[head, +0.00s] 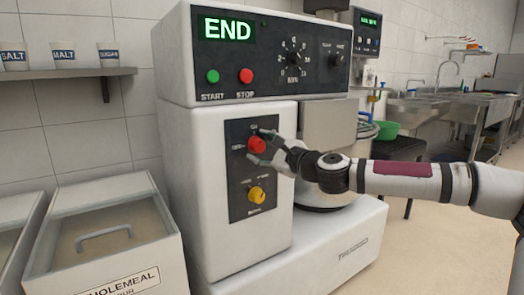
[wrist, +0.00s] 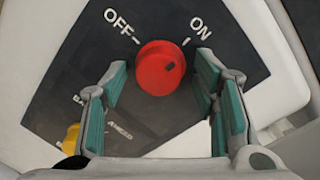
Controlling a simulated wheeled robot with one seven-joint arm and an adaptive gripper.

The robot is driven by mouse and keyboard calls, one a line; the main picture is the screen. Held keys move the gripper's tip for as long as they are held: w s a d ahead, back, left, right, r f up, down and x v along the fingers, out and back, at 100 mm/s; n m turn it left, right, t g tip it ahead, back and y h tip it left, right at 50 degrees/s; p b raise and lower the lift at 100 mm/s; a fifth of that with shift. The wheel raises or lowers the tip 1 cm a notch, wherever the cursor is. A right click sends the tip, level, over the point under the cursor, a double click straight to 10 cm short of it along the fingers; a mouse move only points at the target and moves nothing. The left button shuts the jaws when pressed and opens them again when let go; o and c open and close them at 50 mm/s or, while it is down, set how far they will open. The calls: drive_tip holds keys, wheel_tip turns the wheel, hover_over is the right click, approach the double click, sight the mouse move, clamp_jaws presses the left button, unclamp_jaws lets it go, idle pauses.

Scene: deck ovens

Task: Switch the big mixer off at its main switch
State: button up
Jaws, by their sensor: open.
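The big mixer (head: 230,130) is white, with a dark lower panel. The red main switch knob (head: 256,145) is on that panel; in the wrist view the knob (wrist: 158,72) has OFF printed at its upper left and ON at its upper right. A small dark mark shows on the right part of its face, on the ON side. My gripper (head: 264,147) is open at the knob. In the wrist view its teal-padded fingers (wrist: 162,78) stand either side of the knob, with a visible gap on both sides.
A yellow knob (head: 257,194) sits below the red one. Above are the green START button (head: 212,76), the red STOP button (head: 246,76) and a display (head: 227,29) reading END. A wholemeal flour bin (head: 110,235) stands at the left.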

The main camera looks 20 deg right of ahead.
drive_tip(key=c, duration=1.1)
drive_tip(key=shift+c, duration=0.2)
drive_tip(key=n+p, duration=0.2)
drive_tip(key=n, duration=0.2)
drive_tip(key=shift+a+r, duration=0.1)
drive_tip(key=shift+r, duration=0.05)
drive_tip(key=n+h+p, duration=0.1)
drive_tip(key=n+p, duration=0.1)
drive_tip(key=n, duration=0.3)
drive_tip(key=shift+g, duration=0.3)
drive_tip(key=n+p, duration=0.1)
drive_tip(key=n, duration=0.3)
drive_tip(key=shift+a+r+h+p, duration=0.1)
drive_tip(key=shift+h+p, duration=0.2)
drive_tip(key=shift+p, duration=0.05)
drive_tip(key=shift+n+h+p, duration=0.3)
drive_tip(key=shift+n+p, duration=0.1)
drive_tip(key=shift+n, duration=1.5)
